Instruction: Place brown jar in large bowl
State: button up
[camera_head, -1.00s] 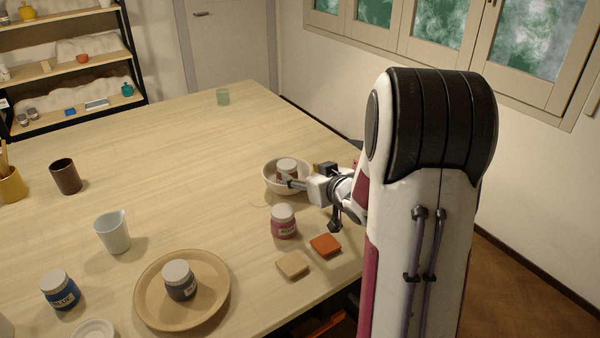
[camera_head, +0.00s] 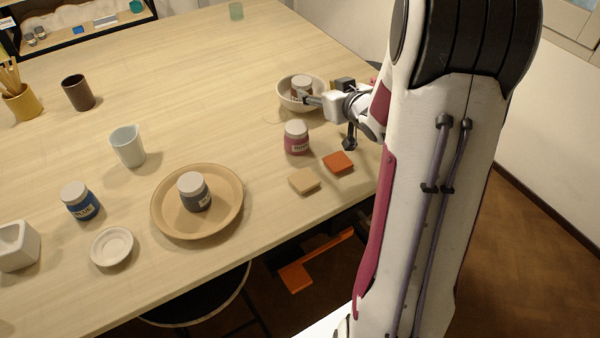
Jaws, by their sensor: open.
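The brown jar (camera_head: 302,83) has a pale lid and sits inside the large bowl (camera_head: 287,102), a cream bowl at the table's right side. My gripper (camera_head: 309,99) is at the bowl's right, with a fingertip at the jar's front side. The gripper is open. Part of the jar's label and lower body is hidden by the finger and the bowl's rim. I cannot tell whether the finger touches the jar.
A pink jar (camera_head: 296,138), a beige block (camera_head: 304,181) and an orange block (camera_head: 338,163) lie in front of the bowl. A tan plate (camera_head: 233,214) holds a dark jar (camera_head: 194,193). A blue jar (camera_head: 80,202) stands left. The table's middle is clear.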

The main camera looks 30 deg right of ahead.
jog(key=s+a+r+g+h, duration=0.2)
jog(key=s+a+r+g, duration=0.2)
jog(key=s+a+r, duration=0.5)
jog(key=s+a+f+g+y, duration=0.1)
jog(key=s+a+g, duration=0.1)
jog(key=s+a, duration=0.6)
jog(key=s+a+f+n+g+y, duration=0.1)
jog(key=s+a+y, duration=0.1)
jog(key=s+a, duration=0.7)
jog(key=s, duration=0.5)
jog(key=shift+s+f+g+y, duration=0.15)
jog(key=shift+s+g+y, duration=0.15)
jog(key=shift+g, duration=0.1)
